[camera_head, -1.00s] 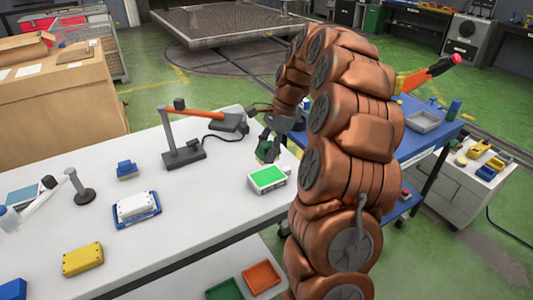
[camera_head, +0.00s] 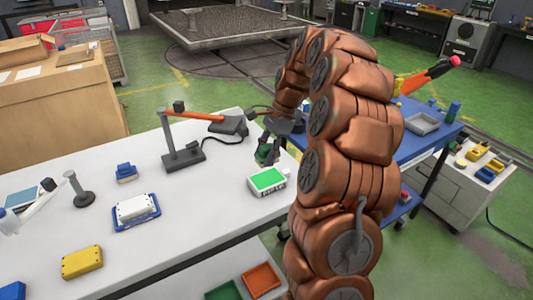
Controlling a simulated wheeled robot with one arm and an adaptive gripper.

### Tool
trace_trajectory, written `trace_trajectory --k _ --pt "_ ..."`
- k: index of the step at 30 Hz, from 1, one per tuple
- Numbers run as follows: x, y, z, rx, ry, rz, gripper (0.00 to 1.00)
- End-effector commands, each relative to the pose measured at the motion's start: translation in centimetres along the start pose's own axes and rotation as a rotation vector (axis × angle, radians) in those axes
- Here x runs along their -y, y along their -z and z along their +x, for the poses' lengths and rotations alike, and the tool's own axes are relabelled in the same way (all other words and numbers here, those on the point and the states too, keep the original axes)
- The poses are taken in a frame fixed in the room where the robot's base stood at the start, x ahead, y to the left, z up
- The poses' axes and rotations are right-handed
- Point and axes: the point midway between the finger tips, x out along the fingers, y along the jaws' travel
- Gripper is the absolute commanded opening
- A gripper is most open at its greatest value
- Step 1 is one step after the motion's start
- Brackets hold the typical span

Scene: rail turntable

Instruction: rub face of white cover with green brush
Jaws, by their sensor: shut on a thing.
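My gripper (camera_head: 269,147) is at the right part of the white table, shut on the green brush (camera_head: 263,155), which is small and partly hidden by the fingers. The brush is just behind a white box with a green top (camera_head: 268,181); I cannot tell whether they touch. The white cover (camera_head: 135,208) lies on a blue-edged base (camera_head: 152,217) near the table's middle left, well to the left of my gripper.
A blue brush-like block (camera_head: 126,172) and a grey stand (camera_head: 80,190) are at the left. A yellow block (camera_head: 82,262) lies in front. A dark stand with an orange arm (camera_head: 184,150) stands behind. Table between cover and white box is clear.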

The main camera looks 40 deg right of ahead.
Motion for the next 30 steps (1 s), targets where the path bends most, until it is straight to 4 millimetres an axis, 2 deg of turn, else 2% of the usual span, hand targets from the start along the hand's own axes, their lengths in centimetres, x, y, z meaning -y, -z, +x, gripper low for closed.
trace_trajectory --k 18,30 --pt "0.0 1.9 4.6 0.0 0.0 0.0 0.15" --pt "0.0 2.2 5.3 0.0 0.0 0.0 0.15"
